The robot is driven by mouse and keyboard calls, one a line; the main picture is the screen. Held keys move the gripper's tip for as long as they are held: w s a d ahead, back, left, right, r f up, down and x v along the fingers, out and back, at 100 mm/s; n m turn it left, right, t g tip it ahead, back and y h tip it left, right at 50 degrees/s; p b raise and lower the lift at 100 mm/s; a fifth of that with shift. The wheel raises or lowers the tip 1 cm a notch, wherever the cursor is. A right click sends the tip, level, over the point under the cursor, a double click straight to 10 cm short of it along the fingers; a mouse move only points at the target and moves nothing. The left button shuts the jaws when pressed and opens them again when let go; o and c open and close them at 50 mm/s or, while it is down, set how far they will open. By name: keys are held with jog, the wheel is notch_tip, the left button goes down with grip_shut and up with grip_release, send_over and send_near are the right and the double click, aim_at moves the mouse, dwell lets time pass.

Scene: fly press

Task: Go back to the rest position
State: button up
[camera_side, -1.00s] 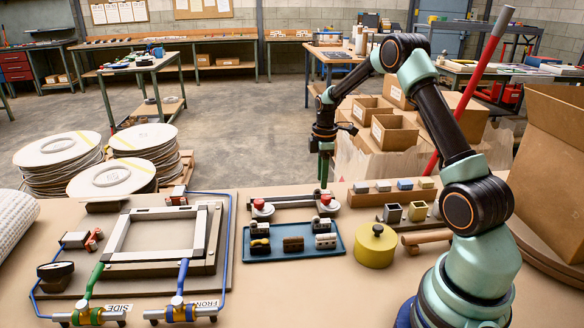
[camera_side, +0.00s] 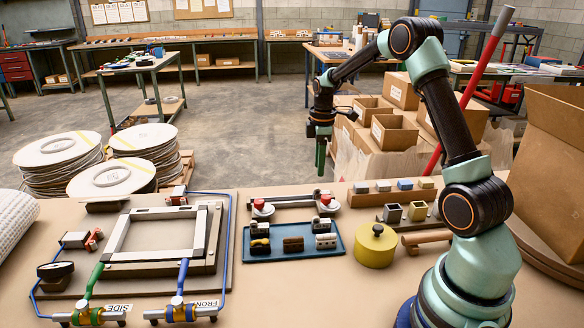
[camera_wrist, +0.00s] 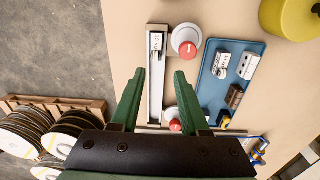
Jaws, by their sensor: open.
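My gripper (camera_side: 321,158) hangs in the air in the side view, above the back edge of the table, with its fingers pointing down. In the wrist view my gripper (camera_wrist: 157,88) shows two green fingers spread apart, open, with nothing between them. Beyond the fingers lies a metal bar (camera_wrist: 155,75) with red-topped round knobs (camera_wrist: 187,49) beside it. The fingers are apart from everything on the table.
A blue tray (camera_side: 262,257) with several small parts sits on the table. A yellow cylinder (camera_side: 375,246) is to its right, and a square frame fixture (camera_side: 160,262) to its left. Cardboard boxes (camera_side: 394,132) and a red pole (camera_side: 497,35) stand behind my arm.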

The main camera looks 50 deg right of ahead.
jog(key=s+a+r+m+t, duration=0.3)
jog(key=s+a+r+m, duration=0.15)
jog(key=a+r, duration=0.85)
jog(key=s+a+m+t, duration=0.2)
jog(key=s+a+m, duration=0.2)
jog(key=s+a, duration=0.5)
jog(key=shift+s+a+r, duration=0.35)
jog(key=shift+s+a, duration=0.05)
jog(key=shift+a, duration=0.05)
